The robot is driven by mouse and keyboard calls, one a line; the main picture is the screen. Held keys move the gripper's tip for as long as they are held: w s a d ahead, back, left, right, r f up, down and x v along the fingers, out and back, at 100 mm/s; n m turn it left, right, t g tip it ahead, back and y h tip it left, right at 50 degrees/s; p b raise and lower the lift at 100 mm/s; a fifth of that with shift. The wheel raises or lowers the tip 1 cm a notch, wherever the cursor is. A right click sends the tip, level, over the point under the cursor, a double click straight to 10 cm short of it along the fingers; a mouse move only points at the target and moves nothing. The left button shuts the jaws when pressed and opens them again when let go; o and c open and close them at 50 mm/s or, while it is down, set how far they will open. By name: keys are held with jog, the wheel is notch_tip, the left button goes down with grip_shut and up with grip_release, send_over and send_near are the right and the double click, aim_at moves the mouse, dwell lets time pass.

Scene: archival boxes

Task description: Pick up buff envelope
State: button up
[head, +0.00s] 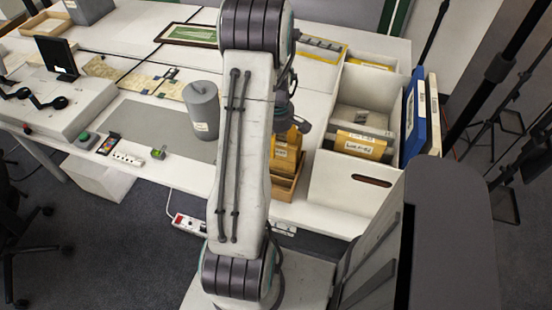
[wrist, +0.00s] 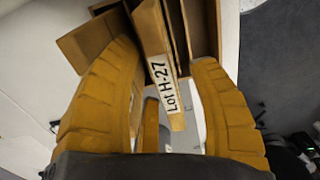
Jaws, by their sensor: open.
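A buff envelope (wrist: 153,32) with a white label reading "Lot H-27" shows in the wrist view, standing edge-up against a wooden holder (wrist: 195,22). My gripper (wrist: 163,56) is open, with one yellow ribbed finger on each side of the envelope in the picture. I see no clear contact, and cannot tell how deep the envelope lies between the fingers. In the head view, my arm hides most of the gripper. Yellow-brown shapes (head: 284,158) show above the wooden holder (head: 285,188) at the table's front edge; fingers and envelope are hard to tell apart there.
A white box (head: 340,192) with yellow-labelled files (head: 360,146) stands just right of the holder. Blue and white boards (head: 414,115) lean at its right side. A grey cylinder (head: 202,110) stands left of my arm on a grey mat (head: 150,127). Black stands rise at the far right.

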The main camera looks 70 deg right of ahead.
grip_shut()
dwell(0.5)
